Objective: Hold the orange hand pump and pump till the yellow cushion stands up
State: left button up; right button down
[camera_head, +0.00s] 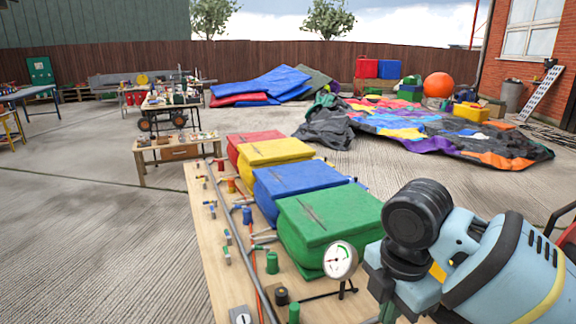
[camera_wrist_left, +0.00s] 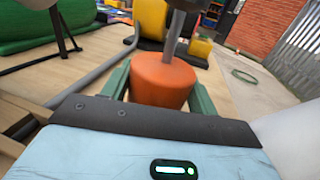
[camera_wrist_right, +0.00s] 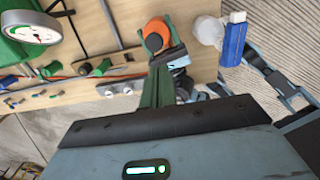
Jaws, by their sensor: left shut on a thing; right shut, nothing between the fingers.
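The yellow cushion (camera_head: 275,150) sits on the wooden board between the red and blue cushions, its broad top lying low and nearly flat. In the left wrist view, my left gripper (camera_wrist_left: 162,85) is shut on the orange hand pump (camera_wrist_left: 163,76), with a green finger on each side. A grey rod rises from the pump. In the right wrist view, my right gripper (camera_wrist_right: 158,75) is shut and empty. A round orange part (camera_wrist_right: 155,34) lies just beyond its tips; I cannot tell if they touch. In the head view, my arm hides the pump.
The red (camera_head: 251,140), blue (camera_head: 300,184) and green (camera_head: 330,222) cushions share the wooden board (camera_head: 215,205). A dial gauge (camera_head: 340,260) stands at the green cushion's near corner. Pipes and small coloured valves line the board's left side.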

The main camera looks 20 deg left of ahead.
jog(key=shift+g, duration=0.4)
jog(key=r, duration=0.1)
jog(key=w+r, duration=0.1)
jog(key=w+d+r, duration=0.1)
jog(key=r, duration=0.1)
jog(key=shift+w, duration=0.25)
jog(key=shift+f, duration=0.1)
jog(key=f, duration=1.4)
jog(key=shift+s+a, duration=0.1)
jog(key=shift+a, duration=0.15)
jog(key=shift+f, duration=2.1)
